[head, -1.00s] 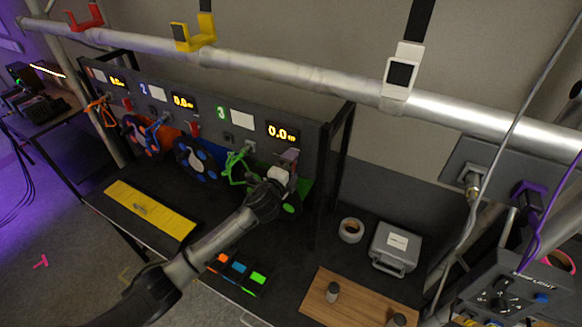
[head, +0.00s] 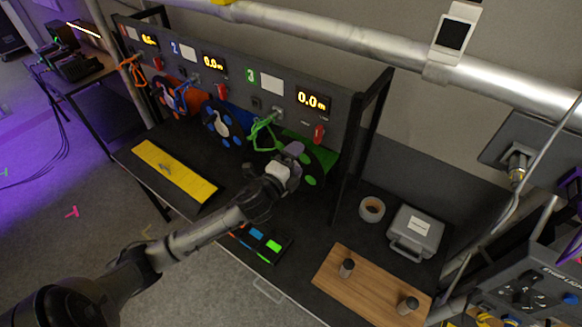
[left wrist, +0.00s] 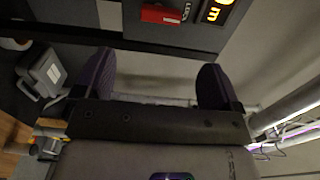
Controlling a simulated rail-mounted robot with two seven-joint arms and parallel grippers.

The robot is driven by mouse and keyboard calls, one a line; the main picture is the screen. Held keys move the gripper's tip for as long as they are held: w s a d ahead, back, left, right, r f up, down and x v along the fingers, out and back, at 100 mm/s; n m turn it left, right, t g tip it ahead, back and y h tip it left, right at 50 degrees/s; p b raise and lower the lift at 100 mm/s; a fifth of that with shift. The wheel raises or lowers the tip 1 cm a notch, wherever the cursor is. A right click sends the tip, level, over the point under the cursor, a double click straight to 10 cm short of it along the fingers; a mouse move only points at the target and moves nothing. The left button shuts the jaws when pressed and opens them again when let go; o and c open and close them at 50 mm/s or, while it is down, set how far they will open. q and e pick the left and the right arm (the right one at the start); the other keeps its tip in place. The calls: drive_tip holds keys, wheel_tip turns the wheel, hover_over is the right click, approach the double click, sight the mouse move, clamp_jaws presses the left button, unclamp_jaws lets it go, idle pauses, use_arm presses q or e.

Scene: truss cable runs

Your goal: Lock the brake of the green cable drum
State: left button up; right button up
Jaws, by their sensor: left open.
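The green cable drum (head: 324,158) sits under panel number 3, partly hidden by my left gripper. A red brake lever (head: 319,133) stands above it on the panel, below the lit display; it also shows at the top of the left wrist view (left wrist: 160,14). My left gripper (head: 296,153) is in front of the drum, below and left of the lever, apart from it. Its two fingers (left wrist: 155,78) are spread with nothing between them. A green cable (head: 264,133) hangs from the panel socket left of the gripper. My right gripper is not in view.
Orange (head: 172,98) and blue (head: 224,124) drums stand to the left. A metal truss tube (head: 370,47) runs above the panel. A grey case (head: 415,233), a tape roll (head: 371,209) and a wooden board (head: 372,285) lie to the right.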

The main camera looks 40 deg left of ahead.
use_arm(q)
drive_tip(key=shift+s+d, duration=0.15)
drive_tip(key=shift+s, duration=0.8)
